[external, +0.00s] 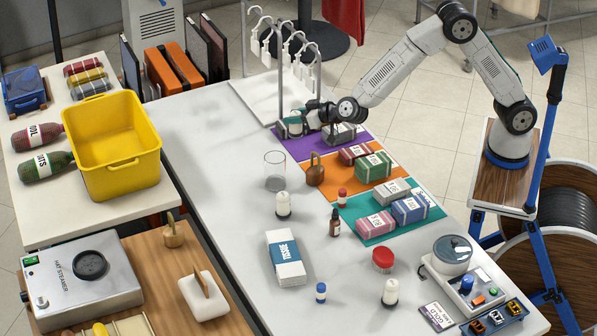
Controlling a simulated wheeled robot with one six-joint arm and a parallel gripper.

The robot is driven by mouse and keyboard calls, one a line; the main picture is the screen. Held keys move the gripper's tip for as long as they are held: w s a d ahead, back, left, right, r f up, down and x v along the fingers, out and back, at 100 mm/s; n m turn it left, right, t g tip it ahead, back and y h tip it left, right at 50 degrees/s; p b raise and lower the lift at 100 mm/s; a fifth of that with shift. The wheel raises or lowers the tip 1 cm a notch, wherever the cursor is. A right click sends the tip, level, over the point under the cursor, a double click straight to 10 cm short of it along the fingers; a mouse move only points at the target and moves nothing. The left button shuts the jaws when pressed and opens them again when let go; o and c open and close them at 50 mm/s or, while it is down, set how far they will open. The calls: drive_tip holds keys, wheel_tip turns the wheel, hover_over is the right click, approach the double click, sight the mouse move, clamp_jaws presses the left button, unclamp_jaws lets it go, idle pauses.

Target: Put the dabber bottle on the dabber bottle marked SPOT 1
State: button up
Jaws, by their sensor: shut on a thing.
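My gripper (295,129) is at the far end of the long table, at the left edge of the purple mat (318,143). It is shut on a small pale thing (296,126), mostly hidden by the fingers; I cannot tell for certain that it is a dabber bottle. Small bottles stand upright on the table: a red-capped one (342,198) by the teal mat and a blue-capped one (321,293) near the front. No SPOT 1 marking is readable.
A clear glass (275,171) and a brown wooden-handled thing (316,170) stand near my gripper. A hanger rack (281,70) rises behind it. Wrapped bundles lie on the orange mat (388,190) and teal mat (431,211). The table's left-middle (205,140) is clear.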

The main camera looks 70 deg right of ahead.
drive_tip(key=s+a+r+n+y, duration=0.3)
drive_tip(key=s+a+n+y, duration=0.1)
drive_tip(key=s+a, duration=1.5)
hover_over(282, 194)
wheel_tip(282, 194, down, 2)
drive_tip(key=shift+f, duration=1.9)
drive_tip(key=shift+f, duration=0.15)
drive_tip(key=o, duration=1)
drive_tip(key=shift+o, duration=0.2)
